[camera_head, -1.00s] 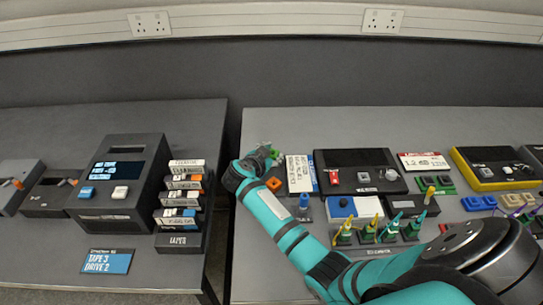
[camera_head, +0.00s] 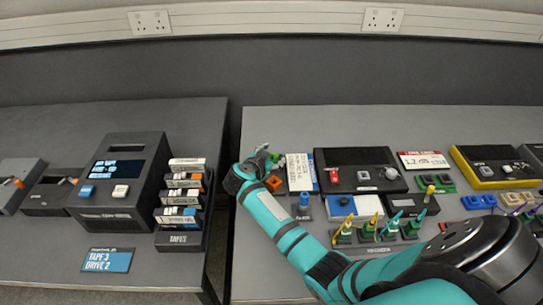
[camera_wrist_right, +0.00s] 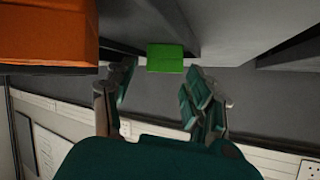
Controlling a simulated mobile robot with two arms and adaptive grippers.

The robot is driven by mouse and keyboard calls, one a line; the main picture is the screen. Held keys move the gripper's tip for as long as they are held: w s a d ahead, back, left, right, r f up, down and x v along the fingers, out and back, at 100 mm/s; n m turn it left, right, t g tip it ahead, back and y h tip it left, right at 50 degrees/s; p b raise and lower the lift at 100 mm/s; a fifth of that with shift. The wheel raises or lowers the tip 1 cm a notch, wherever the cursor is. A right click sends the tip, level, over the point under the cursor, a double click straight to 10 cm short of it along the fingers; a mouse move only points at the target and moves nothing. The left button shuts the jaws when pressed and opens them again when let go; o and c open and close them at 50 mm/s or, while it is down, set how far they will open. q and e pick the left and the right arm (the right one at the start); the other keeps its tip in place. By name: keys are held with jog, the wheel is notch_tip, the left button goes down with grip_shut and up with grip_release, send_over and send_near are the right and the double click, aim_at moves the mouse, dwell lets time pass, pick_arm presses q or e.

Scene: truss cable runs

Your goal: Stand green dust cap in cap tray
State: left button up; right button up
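The green dust cap (camera_wrist_right: 165,57) shows as a small green block in the right wrist view, just beyond and between my fingertips. In the head view a small green piece (camera_head: 275,157) shows beside my right gripper (camera_head: 262,152), at the left back of the right table, partly hidden. My right gripper also shows in the wrist view (camera_wrist_right: 160,85), with its fingers apart and a gap on both sides of the cap. I cannot tell for sure which holder is the cap tray. My left gripper is not in view.
An orange block (camera_head: 274,183) stands close to my right wrist and fills a corner of the wrist view (camera_wrist_right: 48,35). A gap separates the two tables.

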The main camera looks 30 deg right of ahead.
jog(key=shift+r, duration=0.2)
jog(key=v, duration=1.2)
jog(key=shift+r, duration=0.45)
jog(key=shift+s, duration=0.1)
